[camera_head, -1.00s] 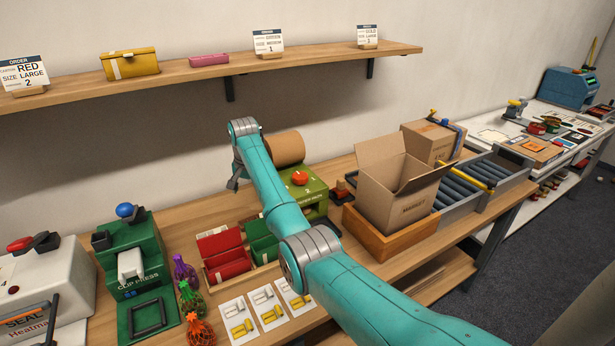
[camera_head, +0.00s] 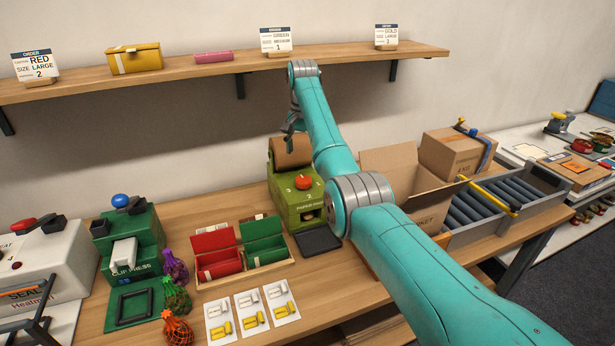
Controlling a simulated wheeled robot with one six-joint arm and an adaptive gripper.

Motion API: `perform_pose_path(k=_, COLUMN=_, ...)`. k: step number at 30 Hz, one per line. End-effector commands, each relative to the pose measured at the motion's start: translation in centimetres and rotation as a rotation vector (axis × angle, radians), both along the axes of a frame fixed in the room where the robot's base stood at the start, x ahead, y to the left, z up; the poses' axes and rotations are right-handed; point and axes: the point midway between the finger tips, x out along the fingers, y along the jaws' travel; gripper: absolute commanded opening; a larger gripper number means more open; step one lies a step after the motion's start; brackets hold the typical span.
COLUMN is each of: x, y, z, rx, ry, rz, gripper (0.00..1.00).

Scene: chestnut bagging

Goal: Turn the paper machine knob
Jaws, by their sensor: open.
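The paper machine (camera_head: 294,205) is a green box on the bench with a brown paper roll (camera_head: 292,152) on top at its back. Its orange-red knob (camera_head: 303,182) sits on the upper front face and is in clear view. A dark flat pad (camera_head: 318,240) lies in front of it. My gripper (camera_head: 289,127) is above and behind the knob, close to the roll in the picture, and looks apart from the knob. It is open and small in view; its fingertips are hard to make out. My teal arm passes just right of the machine.
A red and green bin box (camera_head: 250,262) stands left of the machine, with the clip press (camera_head: 132,245) and several mesh bags (camera_head: 176,300) farther left. An open cardboard box (camera_head: 390,165) is partly hidden behind my arm. The shelf (camera_head: 200,72) runs above.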

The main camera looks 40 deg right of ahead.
Motion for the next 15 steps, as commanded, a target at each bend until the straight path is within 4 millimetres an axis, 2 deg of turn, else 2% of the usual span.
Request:
perform_pose_path(k=9, x=-0.1, y=0.0, z=-5.6, rx=0.000, ry=0.001, rz=0.000, gripper=0.80)
perform_pose_path(k=15, x=-0.1, y=0.0, z=-8.3, rx=0.000, ry=0.000, rz=0.000, gripper=0.80)
